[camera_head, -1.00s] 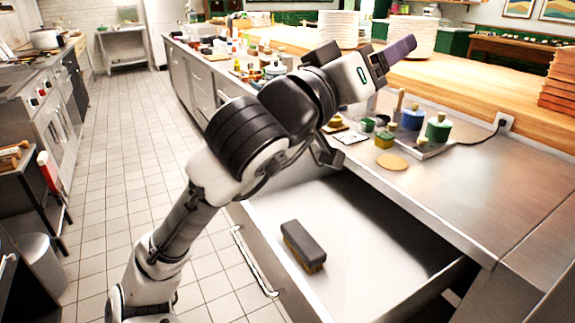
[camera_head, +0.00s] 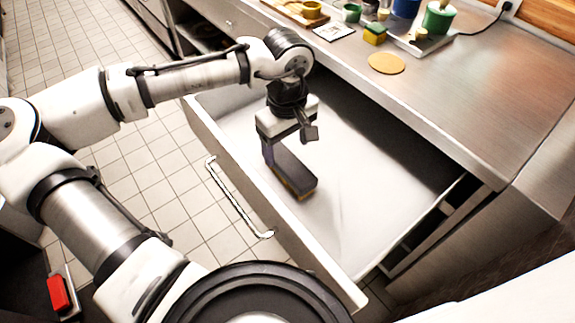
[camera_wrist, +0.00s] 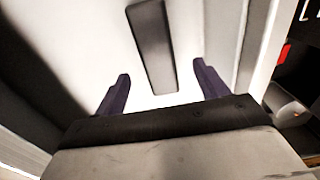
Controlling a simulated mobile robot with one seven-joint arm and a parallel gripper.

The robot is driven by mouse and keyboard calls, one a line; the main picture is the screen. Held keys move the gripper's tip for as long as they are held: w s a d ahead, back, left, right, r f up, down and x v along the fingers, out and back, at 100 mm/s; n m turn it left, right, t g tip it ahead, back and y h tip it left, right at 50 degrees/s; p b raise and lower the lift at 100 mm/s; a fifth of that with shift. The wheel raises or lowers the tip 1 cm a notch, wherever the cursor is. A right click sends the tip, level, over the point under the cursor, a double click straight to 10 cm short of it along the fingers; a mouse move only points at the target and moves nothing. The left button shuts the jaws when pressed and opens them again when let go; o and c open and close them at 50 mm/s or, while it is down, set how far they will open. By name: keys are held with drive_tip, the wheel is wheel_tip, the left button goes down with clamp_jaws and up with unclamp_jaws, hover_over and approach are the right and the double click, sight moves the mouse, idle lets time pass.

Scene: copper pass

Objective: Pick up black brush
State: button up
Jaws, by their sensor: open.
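The black brush (camera_head: 294,174) lies in the open drawer (camera_head: 350,235). It is a dark block with yellowish-brown bristles along its lower edge. My gripper (camera_head: 275,160) reaches down into the drawer at the brush's far left end, and my wrist hides part of it. In the wrist view the brush (camera_wrist: 153,48) is a long dark bar ahead of the two fingers and between their lines. The fingers (camera_wrist: 160,88) are spread with a gap between them, and nothing is held. I cannot tell the exact height of the fingertips over the brush.
The steel counter (camera_head: 440,110) stands behind the drawer. On it are a yellow-green sponge (camera_head: 375,35), a round tan disc (camera_head: 386,63) and a green pot (camera_head: 438,18). The drawer's front wall and handle (camera_head: 238,200) face the tiled floor. The drawer floor around the brush is bare.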

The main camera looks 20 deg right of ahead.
sight(289, 162)
wheel_tip(289, 162, down, 8)
drive_tip(key=shift+d+f, duration=0.15)
drive_tip(key=c, duration=1.2)
drive_tip(key=shift+o, duration=0.2)
wheel_tip(289, 162, up, 20)
drive_tip(key=shift+p, duration=0.4)
drive_tip(key=o, duration=0.4)
drive_tip(key=shift+c, duration=1)
